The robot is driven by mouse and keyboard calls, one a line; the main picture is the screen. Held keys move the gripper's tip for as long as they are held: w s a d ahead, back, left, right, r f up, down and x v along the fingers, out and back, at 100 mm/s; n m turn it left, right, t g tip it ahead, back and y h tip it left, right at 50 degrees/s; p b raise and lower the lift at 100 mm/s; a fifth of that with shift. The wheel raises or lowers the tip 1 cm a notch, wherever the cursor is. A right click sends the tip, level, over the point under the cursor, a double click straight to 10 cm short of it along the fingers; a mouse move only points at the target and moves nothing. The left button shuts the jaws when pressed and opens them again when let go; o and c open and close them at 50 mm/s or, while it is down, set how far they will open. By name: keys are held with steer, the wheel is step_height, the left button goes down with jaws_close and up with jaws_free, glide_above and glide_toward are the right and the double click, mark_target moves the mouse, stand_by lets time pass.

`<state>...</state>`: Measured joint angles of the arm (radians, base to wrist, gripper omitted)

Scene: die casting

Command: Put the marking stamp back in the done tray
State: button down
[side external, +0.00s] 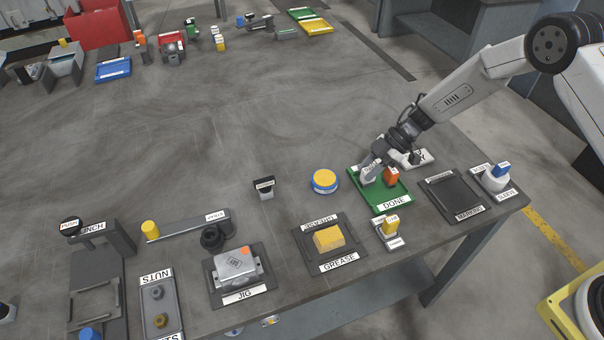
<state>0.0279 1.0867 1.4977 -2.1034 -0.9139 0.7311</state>
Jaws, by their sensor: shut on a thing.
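My gripper (378,168) points down at the green done tray (378,202), near its back half. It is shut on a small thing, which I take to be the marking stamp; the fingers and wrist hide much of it. An orange piece (391,177) shows right beside the fingers, over the tray; I cannot tell if it is part of the held stamp. A light grey block shape (367,176) shows at the left of the fingers. Whether the held thing touches the tray floor is unclear. The front of the tray by the DONE label is bare.
A white item (415,158) lies just behind the tray. A dark empty tray (453,196) is to the right, a yellow-topped stand (389,232) in front, a round yellow-and-blue tin (324,181) to the left. The grease tray (351,255) stands front left. The bench behind is mostly clear.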

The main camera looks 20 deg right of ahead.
steer(key=shift+f, duration=0.15)
steer(key=shift+c, duration=1.6)
jaws_free()
steer(key=shift+v, duration=3.95)
steer(key=shift+w, duration=0.1)
